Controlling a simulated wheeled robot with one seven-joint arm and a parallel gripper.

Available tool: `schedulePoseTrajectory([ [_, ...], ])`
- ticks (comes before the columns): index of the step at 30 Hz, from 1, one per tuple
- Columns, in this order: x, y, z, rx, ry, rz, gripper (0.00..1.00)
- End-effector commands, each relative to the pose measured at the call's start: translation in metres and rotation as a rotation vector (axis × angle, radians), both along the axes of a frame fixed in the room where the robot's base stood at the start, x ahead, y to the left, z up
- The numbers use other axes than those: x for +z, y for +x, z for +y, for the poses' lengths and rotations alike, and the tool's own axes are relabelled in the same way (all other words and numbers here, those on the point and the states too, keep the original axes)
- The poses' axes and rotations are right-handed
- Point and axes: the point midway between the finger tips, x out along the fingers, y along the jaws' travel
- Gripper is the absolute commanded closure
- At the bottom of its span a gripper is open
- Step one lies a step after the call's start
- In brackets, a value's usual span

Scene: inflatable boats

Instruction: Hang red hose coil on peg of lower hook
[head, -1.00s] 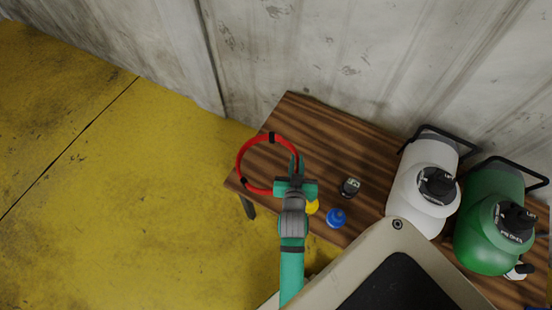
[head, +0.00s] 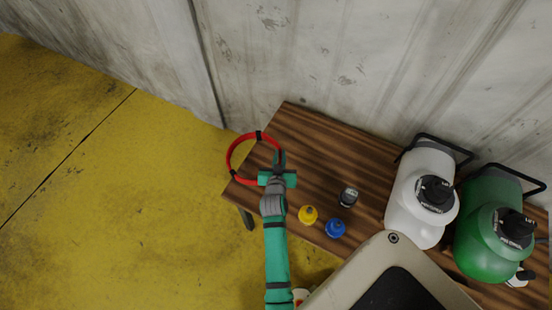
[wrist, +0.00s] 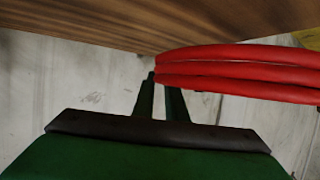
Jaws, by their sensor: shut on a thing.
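The red hose coil (head: 230,157) is a ring with dark bands. In the head view it overlaps the left end of the wooden table. My gripper (head: 279,158) is shut on the coil's right side. In the wrist view, several stacked red strands of the coil (wrist: 235,72) run right from my gripper's narrow fingers (wrist: 160,92). The exact contact at the fingertips is partly hidden. Neither a hook nor a peg shows in either view.
The wooden table (head: 310,142) stands by a grey metal wall (head: 330,60). On it are a yellow bottle (head: 308,215), a blue bottle (head: 335,228), a dark-capped item (head: 348,197), a white jug (head: 415,200) and a green jug (head: 485,245). Open yellow floor (head: 120,190) lies left.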

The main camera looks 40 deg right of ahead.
Motion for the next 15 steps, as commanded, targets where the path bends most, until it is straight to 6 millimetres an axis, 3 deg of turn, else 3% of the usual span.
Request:
schedulePoseTrajectory([
  [12,-0.033,0.031,-0.004,0.008,-0.001,-0.001,1.0],
  [15,-0.048,0.028,-0.004,0.006,0.0,-0.001,1.0],
])
